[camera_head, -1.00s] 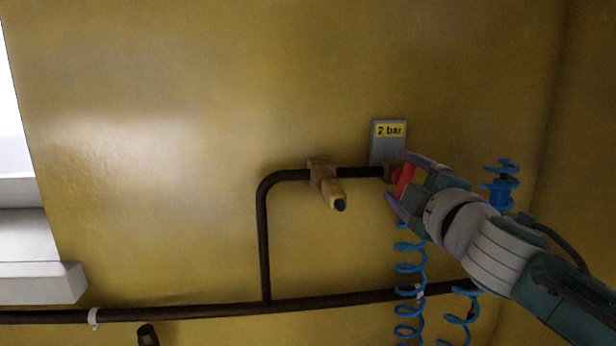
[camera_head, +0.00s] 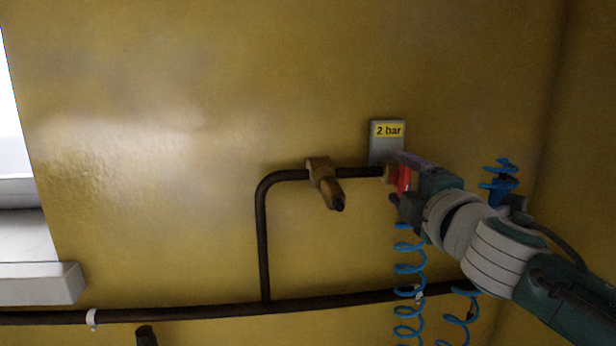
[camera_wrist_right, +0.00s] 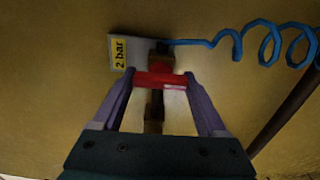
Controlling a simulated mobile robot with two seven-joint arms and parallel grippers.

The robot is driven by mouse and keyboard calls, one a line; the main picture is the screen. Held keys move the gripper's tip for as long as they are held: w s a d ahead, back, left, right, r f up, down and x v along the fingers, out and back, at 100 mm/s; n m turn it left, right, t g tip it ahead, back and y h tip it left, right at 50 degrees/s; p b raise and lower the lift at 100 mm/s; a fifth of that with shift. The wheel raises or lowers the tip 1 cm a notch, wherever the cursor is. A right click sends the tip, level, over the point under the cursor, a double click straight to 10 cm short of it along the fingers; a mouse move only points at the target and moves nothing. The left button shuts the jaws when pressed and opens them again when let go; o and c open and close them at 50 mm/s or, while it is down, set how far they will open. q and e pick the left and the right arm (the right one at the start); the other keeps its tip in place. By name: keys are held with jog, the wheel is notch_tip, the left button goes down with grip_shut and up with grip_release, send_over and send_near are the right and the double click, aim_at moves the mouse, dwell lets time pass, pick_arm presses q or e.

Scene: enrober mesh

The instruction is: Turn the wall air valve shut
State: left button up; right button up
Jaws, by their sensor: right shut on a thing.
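The air valve's red handle (camera_head: 405,178) is on the wall pipe at the right of the head view, just below a grey plate with a yellow "2 bar" label (camera_head: 388,130). My right gripper (camera_head: 404,182) is shut on the red handle. In the right wrist view the red handle (camera_wrist_right: 160,79) lies crosswise between the two purple fingers, with the brass-brown valve body (camera_wrist_right: 154,112) behind it. The fingers partly hide the valve in the head view. My left gripper is not in view.
A dark pipe (camera_head: 263,240) with a brass fitting (camera_head: 325,183) runs left of the valve. A coiled blue hose (camera_head: 409,268) hangs below my right gripper. A white ledge (camera_head: 40,285) is at the left.

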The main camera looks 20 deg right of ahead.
jog(key=o, duration=1.3)
jog(key=shift+s, duration=0.1)
jog(key=v, duration=0.9)
jog(key=shift+s+p, duration=0.4)
